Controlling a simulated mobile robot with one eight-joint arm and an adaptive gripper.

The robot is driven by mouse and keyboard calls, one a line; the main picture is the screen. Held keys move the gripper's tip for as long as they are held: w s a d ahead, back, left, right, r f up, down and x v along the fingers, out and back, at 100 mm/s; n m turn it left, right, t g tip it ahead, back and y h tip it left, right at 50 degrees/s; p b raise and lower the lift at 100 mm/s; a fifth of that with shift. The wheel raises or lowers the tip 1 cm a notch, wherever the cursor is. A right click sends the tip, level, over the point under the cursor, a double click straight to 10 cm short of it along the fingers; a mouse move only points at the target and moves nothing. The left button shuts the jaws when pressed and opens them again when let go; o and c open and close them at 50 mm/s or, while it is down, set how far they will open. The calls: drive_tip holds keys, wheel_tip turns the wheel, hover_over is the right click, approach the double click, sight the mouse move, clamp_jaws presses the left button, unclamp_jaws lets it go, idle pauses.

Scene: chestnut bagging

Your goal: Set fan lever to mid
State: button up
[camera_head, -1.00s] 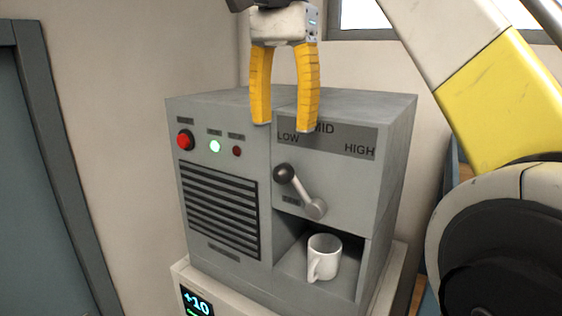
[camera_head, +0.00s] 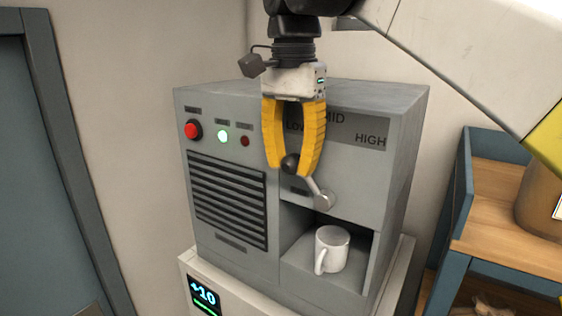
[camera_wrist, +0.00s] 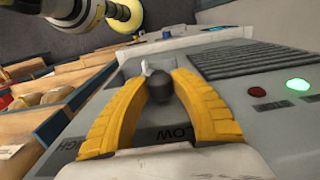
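The fan lever (camera_head: 311,187) is on the front of a grey machine. Its dark round knob (camera_head: 290,164) points up and left from the pivot, toward the LOW side of the dial plate (camera_head: 356,131). MID and HIGH are readable; LOW is partly covered by a finger. My gripper (camera_head: 291,169) reaches down in front of the plate, its yellow fingers closed in on both sides of the knob and seeming to touch it. In the wrist view the knob (camera_wrist: 160,88) also sits between the fingertips.
A white mug (camera_head: 332,248) stands in the recess below the lever. A red button (camera_head: 193,130), a lit green lamp (camera_head: 223,137) and a vent grille (camera_head: 226,198) are to the left. A blue-edged wooden shelf (camera_head: 495,215) is at the right.

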sight(323, 159)
clamp_jaws()
drive_tip(key=s+d+t+y, duration=0.1)
drive_tip(key=s+d+r+t+y+b, duration=0.1)
drive_tip(key=y, duration=0.1)
drive_tip(key=s+d+t+y+b, duration=0.1)
drive_tip(key=d+t+y, duration=0.1)
drive_tip(key=shift+r, duration=0.4)
drive_tip(key=shift+s+d, duration=0.15)
idle(0.3)
